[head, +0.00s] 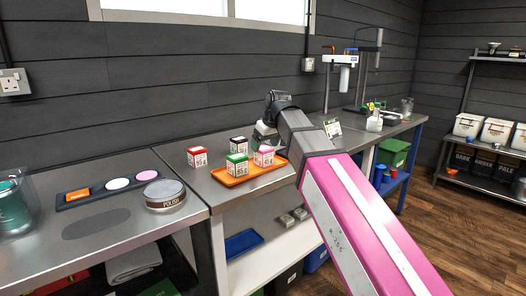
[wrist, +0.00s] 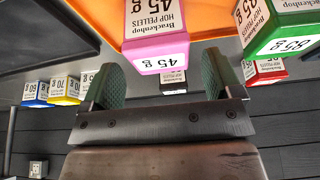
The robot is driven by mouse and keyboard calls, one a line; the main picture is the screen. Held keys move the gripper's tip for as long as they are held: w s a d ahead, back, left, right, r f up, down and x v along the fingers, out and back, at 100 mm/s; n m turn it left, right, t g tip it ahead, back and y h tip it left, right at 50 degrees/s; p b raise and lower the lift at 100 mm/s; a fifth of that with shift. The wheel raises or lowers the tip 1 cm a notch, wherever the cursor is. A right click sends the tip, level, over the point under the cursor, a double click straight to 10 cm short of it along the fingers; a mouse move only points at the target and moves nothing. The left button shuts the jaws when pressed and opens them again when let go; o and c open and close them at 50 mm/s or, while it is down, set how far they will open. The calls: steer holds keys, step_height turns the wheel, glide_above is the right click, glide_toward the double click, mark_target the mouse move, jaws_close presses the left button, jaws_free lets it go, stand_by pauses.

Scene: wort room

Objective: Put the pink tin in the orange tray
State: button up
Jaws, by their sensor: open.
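The pink tin (head: 264,157) stands upright on the right part of the orange tray (head: 229,181), beside the green tin (head: 237,166). My gripper (head: 266,132) is just behind and above the pink tin. In the wrist view, which is upside down, my gripper (wrist: 158,78) is open, with its two dark green fingers spread. The pink tin (wrist: 157,35) lies ahead, in line with the gap between them, apart from both fingers. The orange tray (wrist: 98,18) shows behind it.
A red tin (head: 197,157) and a black tin (head: 238,146) stand on the bench near the tray. Blue (wrist: 36,94) and yellow (wrist: 65,91) tins show in the wrist view. A polish tin (head: 165,195) and a dark strip with coloured discs (head: 130,186) are at left.

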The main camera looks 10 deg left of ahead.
steer(key=v, duration=0.8)
steer(key=shift+f, duration=0.1)
